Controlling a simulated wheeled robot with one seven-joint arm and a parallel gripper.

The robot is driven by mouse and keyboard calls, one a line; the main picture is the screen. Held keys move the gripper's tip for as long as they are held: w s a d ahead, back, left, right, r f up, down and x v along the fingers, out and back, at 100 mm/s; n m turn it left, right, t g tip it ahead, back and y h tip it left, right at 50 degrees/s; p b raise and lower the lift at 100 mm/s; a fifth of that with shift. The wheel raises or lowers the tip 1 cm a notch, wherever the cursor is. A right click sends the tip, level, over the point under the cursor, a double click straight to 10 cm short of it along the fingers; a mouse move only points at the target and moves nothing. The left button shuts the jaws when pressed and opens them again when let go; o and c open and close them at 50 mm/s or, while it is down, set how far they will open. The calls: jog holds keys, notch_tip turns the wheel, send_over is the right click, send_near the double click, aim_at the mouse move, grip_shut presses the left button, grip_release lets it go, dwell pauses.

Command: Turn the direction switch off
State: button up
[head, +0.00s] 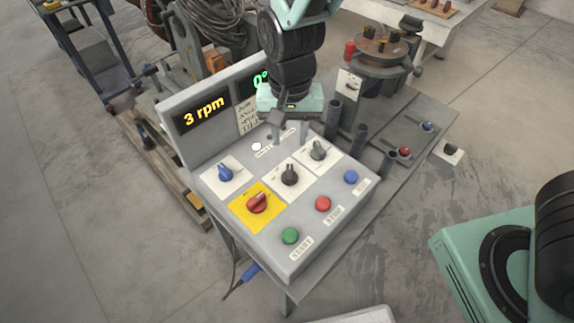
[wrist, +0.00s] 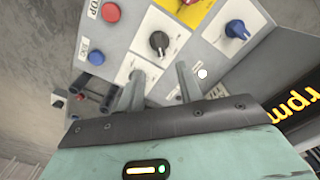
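The grey control panel (head: 215,240) carries several rotary switches, with labels too small to read, so I cannot tell which is the direction switch. A blue switch (head: 225,172) is at left, a black switch (head: 290,175) in the middle, and a dark grey switch (head: 318,150) at right, each on a white plate. A red switch (head: 257,202) sits on a yellow plate. My gripper (head: 290,136) is open and empty over the panel's back part, near the dark grey switch. In the wrist view, the black switch (wrist: 158,42) lies beyond the parted fingers; a finger hides the dark grey one.
Green (head: 290,236), red (head: 323,204) and blue (head: 351,177) push buttons line the panel's front. A white round button or lamp (head: 256,146) lies left of the fingers. The upright display (head: 203,112) behind reads 3 rpm. Upright dark tubes (head: 334,115) stand close at right.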

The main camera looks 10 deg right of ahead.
aim_at(290, 171)
notch_tip(290, 171, down, 12)
jog(key=shift+r+p, duration=0.2)
jog(key=shift+p, duration=0.3)
grip_shut()
